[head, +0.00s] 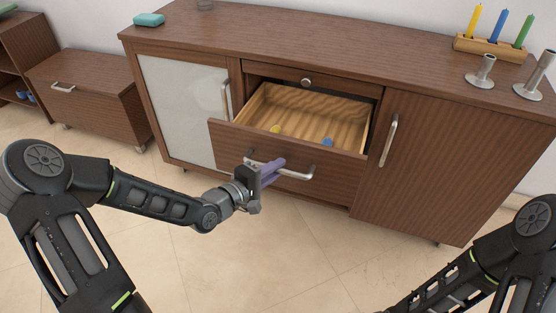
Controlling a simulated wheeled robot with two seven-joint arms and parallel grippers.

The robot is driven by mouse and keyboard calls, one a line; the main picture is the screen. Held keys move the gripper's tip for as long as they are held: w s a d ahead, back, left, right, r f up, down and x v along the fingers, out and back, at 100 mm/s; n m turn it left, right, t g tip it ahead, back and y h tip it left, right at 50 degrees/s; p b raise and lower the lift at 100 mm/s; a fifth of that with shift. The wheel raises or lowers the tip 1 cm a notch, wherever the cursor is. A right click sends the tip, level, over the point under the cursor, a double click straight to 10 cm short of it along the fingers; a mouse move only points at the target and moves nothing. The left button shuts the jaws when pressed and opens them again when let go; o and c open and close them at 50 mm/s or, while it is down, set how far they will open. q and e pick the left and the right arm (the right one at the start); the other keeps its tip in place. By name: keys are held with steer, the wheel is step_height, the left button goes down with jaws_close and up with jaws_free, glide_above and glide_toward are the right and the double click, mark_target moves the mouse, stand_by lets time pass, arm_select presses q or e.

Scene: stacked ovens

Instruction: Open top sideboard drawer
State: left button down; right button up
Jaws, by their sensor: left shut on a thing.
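The wooden sideboard (440,140) stands across the middle of the head view. Its drawer (225,134) is pulled well out, showing a light wooden inside (310,108) with a small yellow thing (275,129) and a small blue thing (327,142). A curved metal handle (298,175) is on the drawer front. My left gripper (272,168) is at the left end of this handle, shut on it; its fingers hide that end. My right arm shows at the lower right, but its gripper is out of the frame.
A glass door (180,105) is left of the drawer and a wooden door (440,170) right of it, both shut. On top are a teal box (149,19), a candle block (490,47) and metal holders (482,72). The tiled floor (240,265) in front is clear.

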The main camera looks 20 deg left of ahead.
arm_select(q)
steer(key=shift+s, duration=0.15)
steer(key=c, duration=1.4)
jaws_free()
steer(key=shift+o, duration=0.2)
steer(key=p+v, duration=0.2)
steer(key=v, duration=0.5)
steer(key=shift+s, duration=0.35)
steer(key=shift+a, duration=0.15)
